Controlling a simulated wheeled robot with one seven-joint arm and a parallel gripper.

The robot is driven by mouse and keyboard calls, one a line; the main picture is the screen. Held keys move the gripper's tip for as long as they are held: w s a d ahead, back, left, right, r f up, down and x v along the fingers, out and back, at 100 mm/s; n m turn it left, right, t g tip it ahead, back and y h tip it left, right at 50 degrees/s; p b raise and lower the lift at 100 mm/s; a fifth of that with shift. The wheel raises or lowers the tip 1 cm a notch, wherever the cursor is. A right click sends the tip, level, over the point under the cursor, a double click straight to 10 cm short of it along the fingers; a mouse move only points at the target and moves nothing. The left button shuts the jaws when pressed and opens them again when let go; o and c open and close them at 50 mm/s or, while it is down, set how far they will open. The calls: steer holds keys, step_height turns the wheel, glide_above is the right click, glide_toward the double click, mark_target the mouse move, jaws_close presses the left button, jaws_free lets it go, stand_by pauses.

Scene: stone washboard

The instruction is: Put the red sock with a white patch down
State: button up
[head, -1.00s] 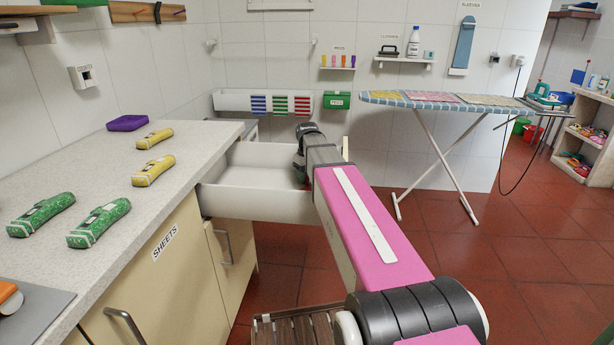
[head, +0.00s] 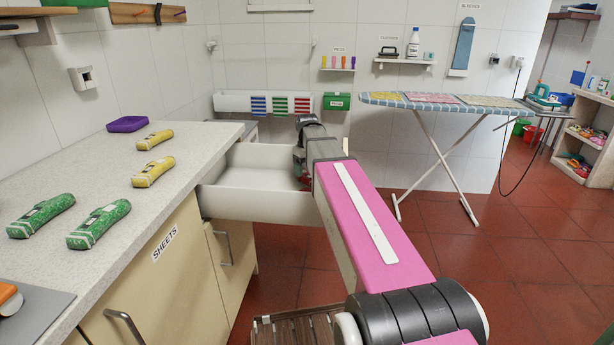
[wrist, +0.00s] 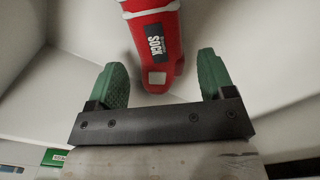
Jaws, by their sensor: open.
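The red sock with a white patch (wrist: 153,42) shows in the wrist view, with a dark label reading "SOCK" and a pale patch near its rounded end. It lies inside the white open drawer (head: 255,207). My gripper (wrist: 162,68) is open, its two green fingers on either side of the sock's near end with visible gaps. In the head view, my arm reaches over the drawer's right part and hides most of the sock; only a bit of red shows there.
The counter (head: 110,178) left of the drawer bears green bundles (head: 99,224), yellow bundles (head: 154,171) and a purple tray (head: 127,124). A white rack (head: 235,102) is behind the drawer. An ironing board (head: 445,101) stands to the right.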

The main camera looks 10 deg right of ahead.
mark_target(307, 176)
step_height(307, 176, up, 8)
steer(key=shift+r, duration=0.25)
stand_by(0.5)
